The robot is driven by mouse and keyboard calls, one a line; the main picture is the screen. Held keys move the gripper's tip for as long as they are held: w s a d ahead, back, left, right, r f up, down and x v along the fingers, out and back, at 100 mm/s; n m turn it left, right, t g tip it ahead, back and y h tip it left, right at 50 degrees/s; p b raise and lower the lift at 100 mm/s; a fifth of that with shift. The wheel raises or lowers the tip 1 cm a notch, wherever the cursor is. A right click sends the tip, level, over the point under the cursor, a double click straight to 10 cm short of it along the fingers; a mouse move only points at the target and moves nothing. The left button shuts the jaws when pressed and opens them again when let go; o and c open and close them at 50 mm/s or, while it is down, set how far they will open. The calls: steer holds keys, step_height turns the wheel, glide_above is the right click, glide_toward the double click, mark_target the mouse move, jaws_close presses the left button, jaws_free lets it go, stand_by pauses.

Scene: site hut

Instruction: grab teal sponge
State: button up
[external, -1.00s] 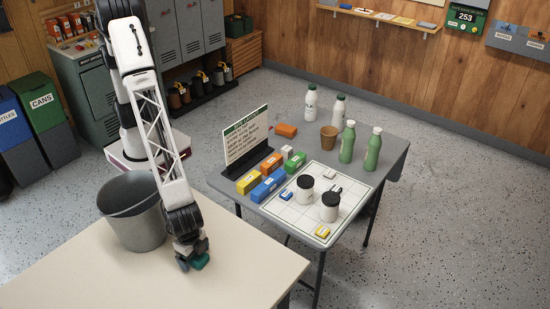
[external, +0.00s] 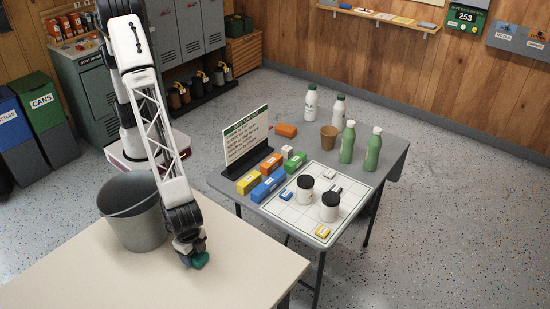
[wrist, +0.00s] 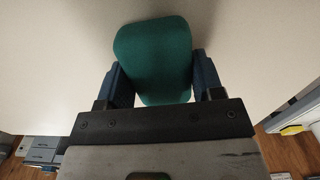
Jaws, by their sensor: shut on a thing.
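The teal sponge (wrist: 153,55) sits between the two blue finger pads of my gripper (wrist: 160,82) in the wrist view. My gripper is shut on it, with a pad against each side. In the external view the teal sponge (external: 200,260) shows just below my gripper (external: 190,256), over the cream tabletop near its right part. I cannot tell whether the sponge touches the tabletop.
A grey metal bucket (external: 137,222) stands on the cream table (external: 110,280), just left of my gripper. A grey folding table (external: 395,150) at the right holds a sign (external: 246,135), boxes, bottles and jars. The front of the cream table is clear.

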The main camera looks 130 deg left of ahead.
step_height(320, 180, up, 17)
stand_by(0.6)
steer(key=shift+r, duration=0.2)
stand_by(0.4)
